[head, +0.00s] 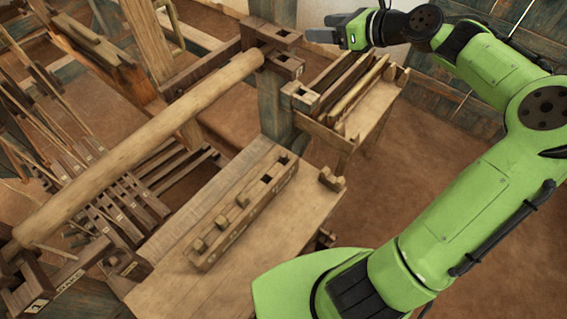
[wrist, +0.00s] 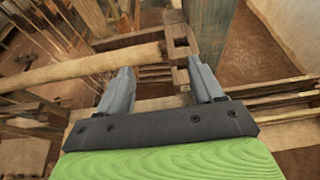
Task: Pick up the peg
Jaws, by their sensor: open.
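A long wooden block (head: 240,222) lies on the wooden bench (head: 265,255) in the head view. Short square pegs (head: 221,223) stand up from its nearer part, and square holes show toward its far end. I cannot tell which peg is the task's one. My gripper (head: 327,28) is high at the top of the head view, well beyond and above the bench, apart from the block. In the wrist view my gripper (wrist: 162,78) has its two grey fingers spread with nothing held between them. No peg is clearly made out in the wrist view.
A thick round loom beam (head: 145,145) runs diagonally left of the bench, ending at an upright post (head: 275,100). A rack with slats (head: 355,90) stands beyond the bench. A small notched wooden piece (head: 332,180) sits at the bench's right corner. Bare floor lies to the right.

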